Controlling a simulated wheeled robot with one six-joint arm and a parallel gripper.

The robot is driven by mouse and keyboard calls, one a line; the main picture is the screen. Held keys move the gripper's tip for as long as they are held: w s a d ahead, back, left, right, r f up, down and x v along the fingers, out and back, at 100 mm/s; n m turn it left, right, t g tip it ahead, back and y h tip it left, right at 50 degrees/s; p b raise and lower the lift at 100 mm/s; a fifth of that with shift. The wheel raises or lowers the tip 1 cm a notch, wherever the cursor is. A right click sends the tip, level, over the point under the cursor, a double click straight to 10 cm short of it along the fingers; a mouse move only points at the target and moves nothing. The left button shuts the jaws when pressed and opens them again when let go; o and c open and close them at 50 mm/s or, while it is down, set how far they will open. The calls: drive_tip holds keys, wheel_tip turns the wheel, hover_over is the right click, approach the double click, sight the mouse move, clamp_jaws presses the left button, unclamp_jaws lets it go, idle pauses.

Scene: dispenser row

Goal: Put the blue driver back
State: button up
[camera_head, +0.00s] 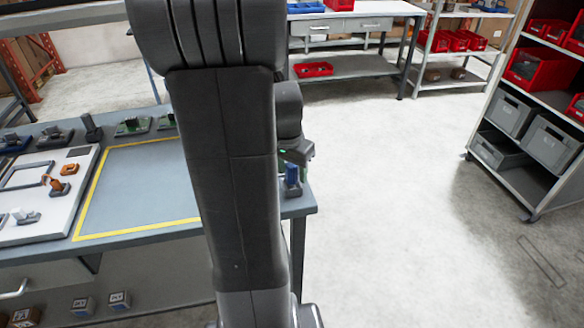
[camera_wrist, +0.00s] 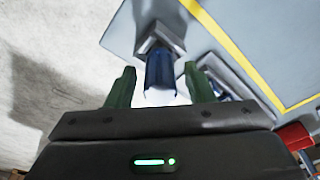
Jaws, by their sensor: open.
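The blue driver (camera_wrist: 160,70) stands at a grey holder (camera_wrist: 158,38) near the bench edge in the wrist view. A small blue shape, apparently the driver (camera_head: 292,173), also shows low on the right end of the bench in the head view, partly hidden. My gripper (camera_wrist: 160,75) is open, with one green finger on each side of the driver and a visible gap to each. I cannot tell how deep the driver sits in the holder. In the head view my arm hides much of this area.
The bench (camera_head: 155,236) has a clear yellow-framed area beside my arm. A white board (camera_head: 40,232) with an orange tool lies to the left. Another grey holder (camera_wrist: 226,75) stands right of the driver. Floor right of the bench is open, up to a shelf of bins (camera_head: 540,140).

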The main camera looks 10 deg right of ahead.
drive_tip(key=shift+r+p, duration=0.4)
drive_tip(key=shift+r, duration=0.1)
wheel_tip(320, 180, up, 12)
drive_tip(key=s+a, duration=0.1)
drive_tip(key=shift+s+a, duration=0.15)
drive_tip(key=shift+r+p, duration=0.15)
drive_tip(key=shift+p, duration=0.2)
